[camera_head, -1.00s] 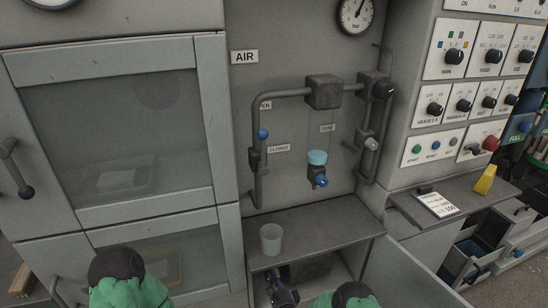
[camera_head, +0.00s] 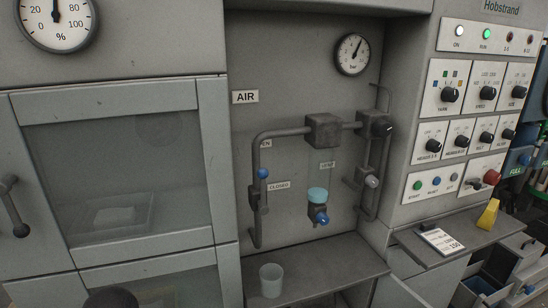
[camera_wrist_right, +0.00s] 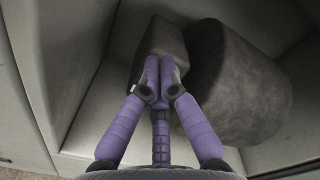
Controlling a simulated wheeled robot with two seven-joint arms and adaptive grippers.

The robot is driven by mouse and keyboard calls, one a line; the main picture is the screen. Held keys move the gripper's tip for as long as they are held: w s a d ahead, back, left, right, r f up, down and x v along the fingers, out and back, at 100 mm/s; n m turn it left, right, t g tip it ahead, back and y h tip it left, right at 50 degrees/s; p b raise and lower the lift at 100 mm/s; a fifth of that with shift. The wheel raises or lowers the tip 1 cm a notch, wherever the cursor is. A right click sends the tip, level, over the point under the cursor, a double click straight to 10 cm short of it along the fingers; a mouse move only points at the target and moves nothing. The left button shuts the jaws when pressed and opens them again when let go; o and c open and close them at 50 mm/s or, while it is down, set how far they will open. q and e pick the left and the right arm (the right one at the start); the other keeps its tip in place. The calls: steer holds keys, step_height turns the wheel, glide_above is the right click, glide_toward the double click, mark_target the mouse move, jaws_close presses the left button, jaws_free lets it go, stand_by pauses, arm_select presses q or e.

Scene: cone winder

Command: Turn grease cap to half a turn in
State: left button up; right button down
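I cannot tell for certain which part is the grease cap. In the right wrist view a large dark rounded body (camera_wrist_right: 240,85) and a dark tapered block (camera_wrist_right: 160,40) stand close together inside a grey compartment. My right gripper (camera_wrist_right: 160,75) has purple fingers whose tips are together in front of the block, with no object visible between them. Whether the tips touch the block is unclear. My right gripper is out of the head view, and so is my left gripper.
The air panel has grey pipes (camera_head: 290,131), a light-blue cup with a blue knob (camera_head: 321,218) and a bar gauge (camera_head: 353,54). A translucent cup (camera_head: 271,281) stands on the shelf (camera_head: 335,268) below. A glazed door (camera_head: 120,165) is left; control knobs (camera_head: 449,95) are right.

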arm_select(q)
steer(key=shift+r+p, duration=0.7)
arm_select(e)
steer(key=shift+v, duration=2.9)
steer(key=shift+d+r, duration=0.1)
